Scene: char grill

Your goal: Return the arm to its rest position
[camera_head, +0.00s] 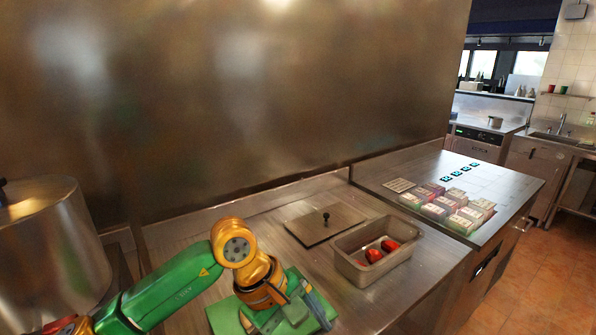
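My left arm, green and orange, comes in from the lower left and bends down at its orange wrist. My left gripper (299,309) is at the bottom middle, over or beside a flat green item (224,317) on the steel counter. Its fingertips do not show clearly, so I cannot tell whether it is open or holds anything. It is to the lower left of a rectangular steel pan (411,246) with red food pieces (374,256) in it, and apart from that pan. My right gripper is not in view.
A flat steel lid (301,232) with a black knob lies left of the pan. A large steel pot (52,245) stands at the left. Several small packs (462,222) sit on the right counter (500,190). A tall steel wall (250,90) rises behind.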

